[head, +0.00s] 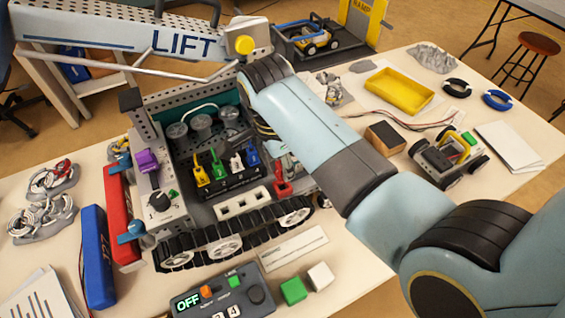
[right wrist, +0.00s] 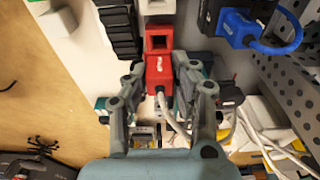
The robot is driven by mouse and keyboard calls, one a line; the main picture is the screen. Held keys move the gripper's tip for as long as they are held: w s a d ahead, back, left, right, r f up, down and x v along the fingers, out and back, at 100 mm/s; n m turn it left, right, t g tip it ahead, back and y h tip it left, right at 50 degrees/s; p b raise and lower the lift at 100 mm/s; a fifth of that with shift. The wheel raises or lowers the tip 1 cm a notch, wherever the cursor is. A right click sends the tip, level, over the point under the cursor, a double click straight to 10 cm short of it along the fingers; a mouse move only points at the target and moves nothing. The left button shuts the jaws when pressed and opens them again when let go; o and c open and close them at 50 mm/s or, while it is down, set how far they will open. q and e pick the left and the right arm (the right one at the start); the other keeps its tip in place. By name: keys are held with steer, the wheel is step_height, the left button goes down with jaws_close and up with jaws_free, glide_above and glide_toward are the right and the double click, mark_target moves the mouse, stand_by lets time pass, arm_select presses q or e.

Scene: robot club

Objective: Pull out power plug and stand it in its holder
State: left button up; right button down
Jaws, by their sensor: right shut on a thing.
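A red plug (right wrist: 160,76) with a grey cable is between the fingers of my right gripper (right wrist: 159,84) in the right wrist view, and the gripper is shut on it. Directly beyond the plug is a red socket-like piece (right wrist: 158,42) with a square opening; I cannot tell whether the plug touches it. In the head view red parts (head: 282,186) show below my right arm, which hides most of the gripper. A white holder strip (head: 243,204) with square openings lies beside the red parts. My left gripper is not in view.
Yellow (head: 202,176), green (head: 219,162) and blue (head: 253,154) plugs stand in a black block close by. The tracked vehicle's LIFT beam (head: 180,43) spans above. A control box (head: 222,296) and small cubes lie in front. A yellow tray (head: 400,91) stands at the right.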

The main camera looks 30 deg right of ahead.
steer(key=shift+f, duration=0.4)
steer(key=shift+a+f+b, duration=0.1)
steer(key=shift+f+b, duration=0.5)
steer(key=shift+b, duration=0.35)
steer(key=shift+r, duration=0.25)
steer(key=shift+p, duration=0.4)
arm_select(q)
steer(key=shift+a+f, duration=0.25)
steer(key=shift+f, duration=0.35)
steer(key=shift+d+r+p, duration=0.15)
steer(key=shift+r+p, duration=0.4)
steer(key=shift+p, duration=0.2)
arm_select(e)
steer(key=shift+f, duration=0.15)
steer(key=shift+f, duration=0.45)
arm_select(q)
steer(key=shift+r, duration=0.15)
arm_select(e)
steer(key=shift+f, duration=0.45)
